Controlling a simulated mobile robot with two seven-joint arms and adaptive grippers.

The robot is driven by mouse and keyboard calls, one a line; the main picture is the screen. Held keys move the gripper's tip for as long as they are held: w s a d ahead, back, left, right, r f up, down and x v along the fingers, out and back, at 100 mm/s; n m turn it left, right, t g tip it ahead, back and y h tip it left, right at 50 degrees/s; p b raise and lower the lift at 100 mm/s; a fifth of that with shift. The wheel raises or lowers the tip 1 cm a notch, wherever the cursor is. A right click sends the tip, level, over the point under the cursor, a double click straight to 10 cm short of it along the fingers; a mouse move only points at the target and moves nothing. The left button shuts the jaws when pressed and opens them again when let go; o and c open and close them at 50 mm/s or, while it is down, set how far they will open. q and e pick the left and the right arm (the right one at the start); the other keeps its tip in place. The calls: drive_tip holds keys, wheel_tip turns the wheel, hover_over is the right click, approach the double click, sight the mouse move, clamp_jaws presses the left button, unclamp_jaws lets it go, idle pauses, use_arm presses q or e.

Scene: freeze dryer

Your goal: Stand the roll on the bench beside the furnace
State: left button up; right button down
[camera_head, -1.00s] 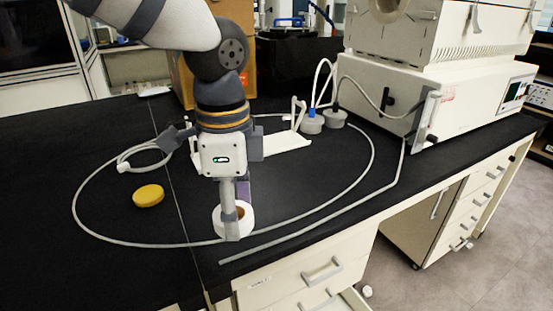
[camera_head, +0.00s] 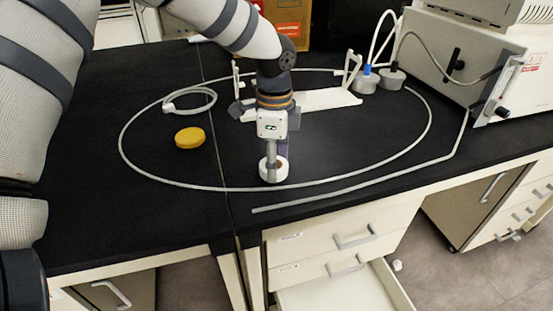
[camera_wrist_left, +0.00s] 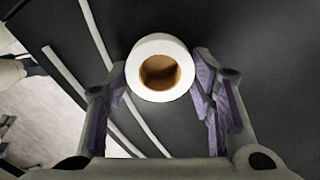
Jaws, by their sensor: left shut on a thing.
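The white roll (camera_head: 273,173) has a brown core and is at the front of the black bench (camera_head: 330,140). My left gripper (camera_head: 273,165) points down and is shut on it. In the left wrist view the roll (camera_wrist_left: 160,68) sits between the two finger pads, its open core facing the camera. The roll looks upright; I cannot tell whether its base touches the bench. The furnace (camera_head: 470,62) is a pale box at the right, well apart from the roll. My right gripper is not in view.
A pale hose (camera_head: 125,140) loops around the roll, and a grey rod (camera_head: 350,188) lies along the front edge. A drawer (camera_head: 350,290) below is open.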

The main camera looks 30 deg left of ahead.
use_arm(q)
drive_tip(key=shift+r, duration=0.1)
drive_tip(key=o, duration=1.2)
drive_tip(key=shift+c, duration=0.2)
wheel_tip(320, 180, up, 12)
drive_tip(key=shift+p, duration=0.35)
